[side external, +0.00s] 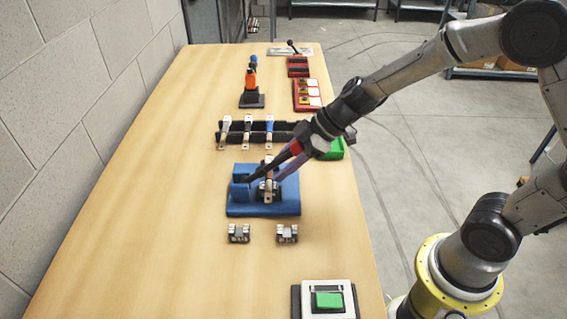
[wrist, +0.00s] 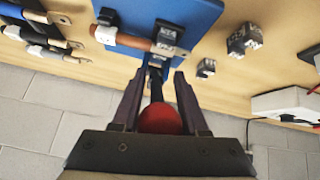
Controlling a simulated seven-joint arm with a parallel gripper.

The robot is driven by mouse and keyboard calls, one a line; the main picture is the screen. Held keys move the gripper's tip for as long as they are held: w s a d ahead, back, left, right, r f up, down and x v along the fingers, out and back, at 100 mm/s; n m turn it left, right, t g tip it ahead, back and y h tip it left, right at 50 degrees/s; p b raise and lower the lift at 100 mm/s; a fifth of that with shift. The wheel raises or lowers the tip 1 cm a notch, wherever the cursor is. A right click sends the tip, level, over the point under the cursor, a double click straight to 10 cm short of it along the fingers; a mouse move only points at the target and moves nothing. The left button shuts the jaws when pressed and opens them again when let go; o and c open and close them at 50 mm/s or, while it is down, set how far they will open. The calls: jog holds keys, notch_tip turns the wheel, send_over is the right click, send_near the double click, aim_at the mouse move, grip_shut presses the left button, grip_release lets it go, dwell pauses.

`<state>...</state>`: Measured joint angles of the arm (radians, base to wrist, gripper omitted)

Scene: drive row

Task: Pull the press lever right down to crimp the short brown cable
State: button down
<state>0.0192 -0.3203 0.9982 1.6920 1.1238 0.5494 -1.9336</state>
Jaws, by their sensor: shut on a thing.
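The press is a blue block (side external: 238,208) on the table. The brown cable (side external: 268,181) lies across it, with pale ends, and also shows in the wrist view (wrist: 134,41). The lever has a red knob (wrist: 160,121) and a dark shaft. My gripper (wrist: 158,82) has a finger on each side of the knob and is shut on the lever. In the side view my gripper (side external: 270,174) reaches down from the right, with the lever tilted low over the press. The fingers partly hide the shaft and cable there, so the gap beneath the lever cannot be judged.
Behind the press, a dark rack (side external: 294,126) holds several cables. Two metal blocks (side external: 238,234) (side external: 287,234) stand in front. A green button box (side external: 328,300) is near the front edge. Red trays (side external: 299,67) and an orange tool (side external: 251,80) are farther back. The left table is clear.

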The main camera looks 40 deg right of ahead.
jog(key=shift+s+a+f, duration=0.1)
jog(key=shift+f, duration=0.2)
jog(key=c, duration=0.7)
grip_release()
jog(key=shift+c, duration=0.2)
jog(key=shift+o, duration=1.3)
jog(key=shift+r, duration=0.1)
jog(key=shift+r, duration=0.15)
jog(key=shift+d+r, duration=0.2)
jog(key=shift+r, duration=0.05)
jog(key=v, duration=1.3)
